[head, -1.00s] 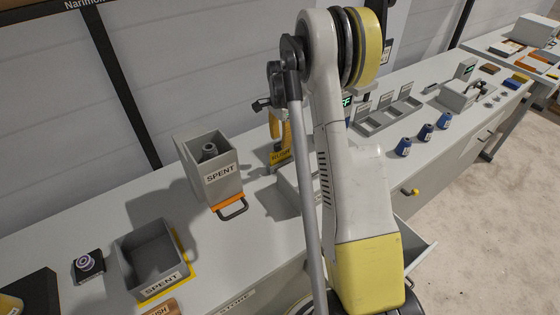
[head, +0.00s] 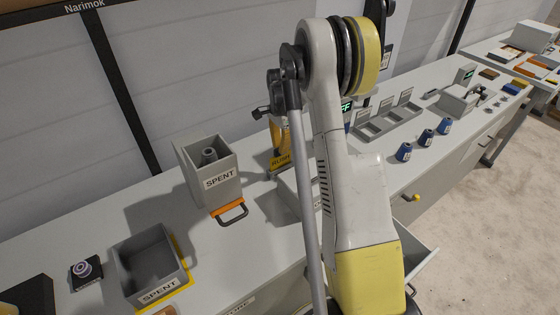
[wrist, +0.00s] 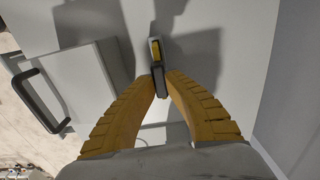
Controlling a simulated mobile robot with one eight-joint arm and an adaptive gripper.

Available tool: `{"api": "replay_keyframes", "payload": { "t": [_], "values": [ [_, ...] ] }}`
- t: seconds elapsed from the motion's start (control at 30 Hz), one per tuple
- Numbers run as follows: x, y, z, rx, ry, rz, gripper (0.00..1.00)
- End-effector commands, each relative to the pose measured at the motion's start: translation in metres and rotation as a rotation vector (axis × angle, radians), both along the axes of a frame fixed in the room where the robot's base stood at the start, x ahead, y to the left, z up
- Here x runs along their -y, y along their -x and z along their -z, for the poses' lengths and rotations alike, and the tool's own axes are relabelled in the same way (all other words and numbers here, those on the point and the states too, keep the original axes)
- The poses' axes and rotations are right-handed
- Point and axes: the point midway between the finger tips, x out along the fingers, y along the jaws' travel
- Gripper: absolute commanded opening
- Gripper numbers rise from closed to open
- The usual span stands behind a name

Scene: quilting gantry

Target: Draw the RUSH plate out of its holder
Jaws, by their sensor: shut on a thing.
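The RUSH plate (head: 281,161) is a small yellow plate with dark lettering, standing upright on the bench just right of the tall SPENT bin. My gripper (head: 280,144) comes down on it from above, partly hidden behind my own arm. In the wrist view the yellow fingers (wrist: 159,82) close together at the grey and yellow piece (wrist: 156,50), the plate with its narrow holder. The fingers are shut on the plate. I cannot tell how deep the plate sits in the holder.
The tall SPENT bin (head: 188,158) with an orange-edged handle stands close on the left. A lower SPENT tray (head: 120,272) is further left. A grey box with a dark handle (wrist: 42,97) lies beside my gripper. Blue spools (head: 404,152) and a divided rack (head: 370,131) are to the right.

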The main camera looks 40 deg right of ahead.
Motion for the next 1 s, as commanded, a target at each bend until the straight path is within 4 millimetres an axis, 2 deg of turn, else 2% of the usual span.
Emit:
{"api": "replay_keyframes", "payload": {
  "t": [1.0],
  "values": [
    [0.000, 0.000, -0.040, 0.000, 0.000, 0.000, 0.00]
  ]
}}
